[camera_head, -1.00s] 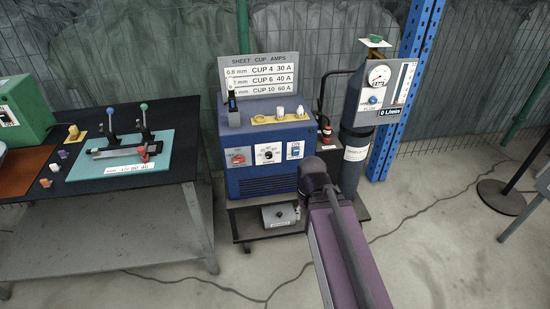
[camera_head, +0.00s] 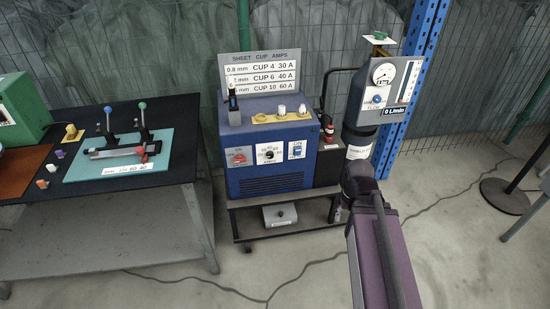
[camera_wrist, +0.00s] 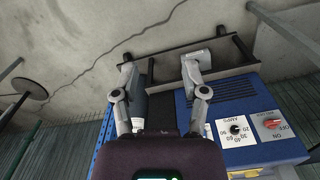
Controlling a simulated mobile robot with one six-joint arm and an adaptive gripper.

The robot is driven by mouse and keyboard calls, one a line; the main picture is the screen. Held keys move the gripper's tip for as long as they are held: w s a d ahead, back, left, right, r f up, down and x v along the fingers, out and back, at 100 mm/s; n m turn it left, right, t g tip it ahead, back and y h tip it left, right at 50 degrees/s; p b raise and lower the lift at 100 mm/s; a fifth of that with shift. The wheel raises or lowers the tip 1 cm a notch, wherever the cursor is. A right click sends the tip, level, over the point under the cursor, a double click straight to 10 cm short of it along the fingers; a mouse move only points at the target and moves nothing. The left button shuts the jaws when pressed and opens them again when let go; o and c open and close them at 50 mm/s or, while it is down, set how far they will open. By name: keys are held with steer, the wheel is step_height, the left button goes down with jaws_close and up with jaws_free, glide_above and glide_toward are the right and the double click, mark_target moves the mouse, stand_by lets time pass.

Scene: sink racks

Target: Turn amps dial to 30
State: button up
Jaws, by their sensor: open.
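The amps dial (camera_head: 269,155) is a small black knob on a white scale plate, on the front of the blue welder box (camera_head: 262,183). It also shows in the wrist view (camera_wrist: 237,129), upside down, with numbers around it; its exact setting is too small to tell. My gripper (camera_wrist: 158,72) is open and empty, its two fingers spread apart. In the wrist view the dial lies right of and below the fingertips, not between them. In the head view my purple arm stands right of the welder, and the fingers are not clearly visible.
A red switch (camera_head: 238,157) and a blue switch (camera_head: 296,150) flank the dial. A gas cylinder (camera_head: 358,145) with a flow meter (camera_head: 386,88) stands right of the welder. A black-topped table (camera_head: 40,185) is at left. The floor in front is open.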

steer(key=shift+d, duration=0.2)
steer(key=o, duration=0.3)
steer(key=shift+o, duration=0.5)
steer(key=shift+d+f, duration=0.1)
steer(key=w+a+f+n+t+h+b, duration=0.1)
steer(key=w+f+n+t+h+b, duration=0.3)
steer(key=w+b, duration=0.55)
steer(key=w+a+f+n+t+h+b, duration=0.1)
steer(key=w+f+n+t+h+b, duration=0.1)
steer(key=w+f+n+t+b, duration=0.6)
steer(key=w+a+f+n+t+y+b, duration=0.1)
steer(key=w+a+n+t+y+b, duration=0.1)
steer(key=w+a+n+y+b, duration=0.3)
steer(key=w+a+f+n+t+y+b, duration=0.1)
steer(key=w+a+n+t+y+b, duration=0.2)
steer(key=a+n+b, duration=0.7)
steer(key=w+a+y+b, duration=0.1)
steer(key=w+a+y, duration=0.1)
steer(key=a, duration=0.4)
steer(key=shift+w+a+f+n+y, duration=0.3)
steer(key=shift+w+a+n, duration=0.1)
steer(key=shift+w, duration=0.05)
